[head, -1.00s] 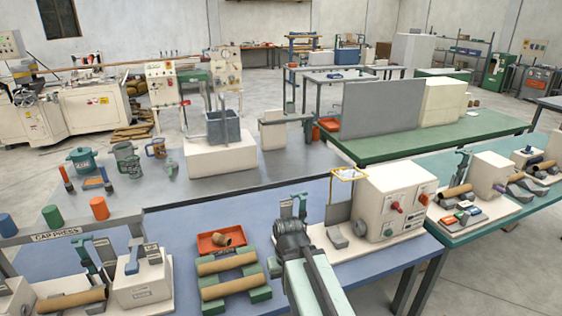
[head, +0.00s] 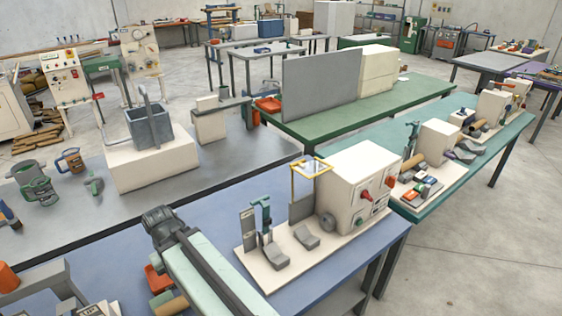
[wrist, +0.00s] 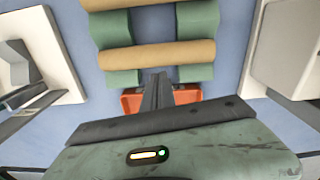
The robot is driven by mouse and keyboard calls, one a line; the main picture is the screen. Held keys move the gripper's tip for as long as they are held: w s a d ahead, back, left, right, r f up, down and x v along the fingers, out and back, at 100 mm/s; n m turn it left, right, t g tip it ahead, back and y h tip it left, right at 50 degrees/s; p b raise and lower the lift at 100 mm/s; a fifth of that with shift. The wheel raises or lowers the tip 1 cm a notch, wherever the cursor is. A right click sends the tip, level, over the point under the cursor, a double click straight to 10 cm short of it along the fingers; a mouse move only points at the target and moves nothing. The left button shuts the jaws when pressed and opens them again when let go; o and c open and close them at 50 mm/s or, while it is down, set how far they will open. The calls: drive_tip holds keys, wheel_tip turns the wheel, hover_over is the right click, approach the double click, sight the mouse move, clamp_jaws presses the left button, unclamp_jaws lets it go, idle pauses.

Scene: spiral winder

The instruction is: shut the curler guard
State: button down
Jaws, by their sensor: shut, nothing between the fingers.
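The curler guard (head: 311,160), a yellow-edged frame, stands raised and tilted on the left side of the cream machine box (head: 355,185) in the head view. A grey plate (head: 301,208) stands upright below it, with a grey round part (head: 327,224) beside the box. My gripper (wrist: 157,92) shows in the wrist view with its dark fingers together and empty. It is above the bench, over the orange tray (wrist: 131,102) and apart from the guard. In the head view my arm reaches in left of the machine's base board, and I cannot make out the fingers there.
Brown tubes (wrist: 157,55) on green cradles (wrist: 118,78) lie close to my gripper. A green clamp-like lever (head: 266,215) stands on the machine's base board, left of the guard. Blue bench top is free behind the board. A teal table (head: 480,160) adjoins at the right.

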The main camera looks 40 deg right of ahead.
drive_tip(key=w+d+f+h+b, duration=0.1)
drive_tip(key=w+d+h+b, duration=0.1)
drive_tip(key=d, duration=0.3)
drive_tip(key=w+d+f+h+b, duration=0.1)
drive_tip(key=w+d+h+b, duration=0.1)
drive_tip(key=d, duration=0.4)
drive_tip(key=w+d+f+h+b, duration=0.1)
drive_tip(key=w+d+f+b, duration=0.1)
drive_tip(key=d, duration=0.3)
drive_tip(key=shift+w+d+g+h+b, duration=0.4)
drive_tip(key=shift+b, duration=0.1)
drive_tip(key=w+d+r+g+h+b, duration=0.25)
drive_tip(key=d+r+h, duration=0.2)
drive_tip(key=d, duration=0.45)
drive_tip(key=w+d+r+n+g+h+b, duration=0.15)
drive_tip(key=d+r+h+b, duration=0.3)
drive_tip(key=d, duration=0.45)
drive_tip(key=w+d+r+g+h+b, duration=0.25)
drive_tip(key=d+r, duration=0.25)
drive_tip(key=d, duration=0.4)
drive_tip(key=s+d+r+p, duration=0.3)
drive_tip(key=s+d, duration=0.4)
drive_tip(key=d, duration=0.1)
drive_tip(key=shift+s+d+t+h, duration=0.15)
drive_tip(key=shift+s+t+h, duration=0.05)
drive_tip(key=shift+t+h, duration=0.15)
